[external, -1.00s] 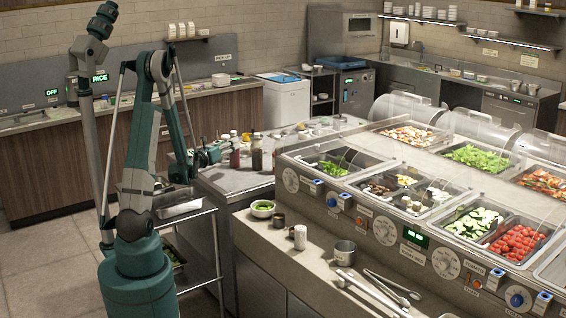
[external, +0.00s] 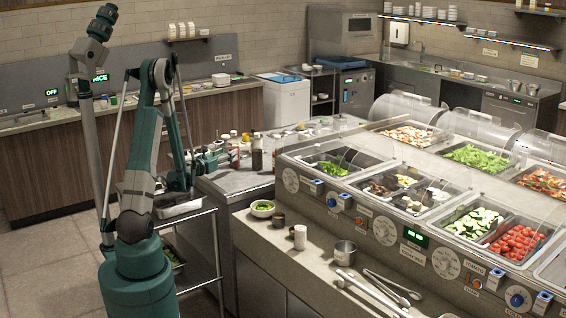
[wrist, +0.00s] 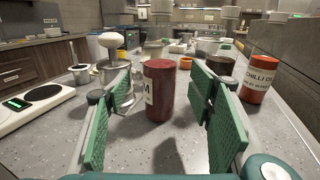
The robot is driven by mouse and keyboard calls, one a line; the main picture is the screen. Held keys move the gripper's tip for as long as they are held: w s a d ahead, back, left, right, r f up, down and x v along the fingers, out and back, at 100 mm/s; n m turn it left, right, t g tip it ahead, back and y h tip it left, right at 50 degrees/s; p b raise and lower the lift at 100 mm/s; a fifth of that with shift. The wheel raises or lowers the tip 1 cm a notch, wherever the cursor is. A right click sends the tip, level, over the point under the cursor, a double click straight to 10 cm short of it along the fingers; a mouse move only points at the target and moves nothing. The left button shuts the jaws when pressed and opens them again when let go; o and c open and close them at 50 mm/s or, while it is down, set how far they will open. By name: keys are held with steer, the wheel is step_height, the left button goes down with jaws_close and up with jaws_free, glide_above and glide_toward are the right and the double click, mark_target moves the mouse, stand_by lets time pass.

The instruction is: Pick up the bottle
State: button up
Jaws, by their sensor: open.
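A dark red bottle (wrist: 160,92) with a pale label, partly readable as "M", stands upright on the steel counter in the wrist view. It stands between the green pads of my gripper (wrist: 160,86), with a gap to each pad. My gripper is open and empty, low over the counter. In the external view my gripper (external: 228,153) is at the counter's left end among the bottles, and which bottle lies between its fingers is hard to tell there.
In the wrist view a chilli oil bottle (wrist: 258,78) stands right of my right finger, with a dark container (wrist: 220,68) partly behind that finger. A white-knobbed metal container (wrist: 112,58) stands by the left finger. A scale (wrist: 40,104) lies far left.

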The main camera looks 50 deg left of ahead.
mark_target(233, 132)
steer(key=shift+w+a, duration=0.25)
steer(key=shift+w, duration=0.35)
steer(key=shift+w, duration=0.15)
steer(key=shift+b+x, duration=0.75)
steer(key=shift+x, duration=1.7)
steer(key=shift+r, duration=0.2)
steer(key=shift+c, duration=0.5)
steer(key=c, duration=1.1)
steer(key=shift+c, duration=0.4)
steer(key=shift+r+p, duration=1.45)
steer(key=shift+r, duration=3.55)
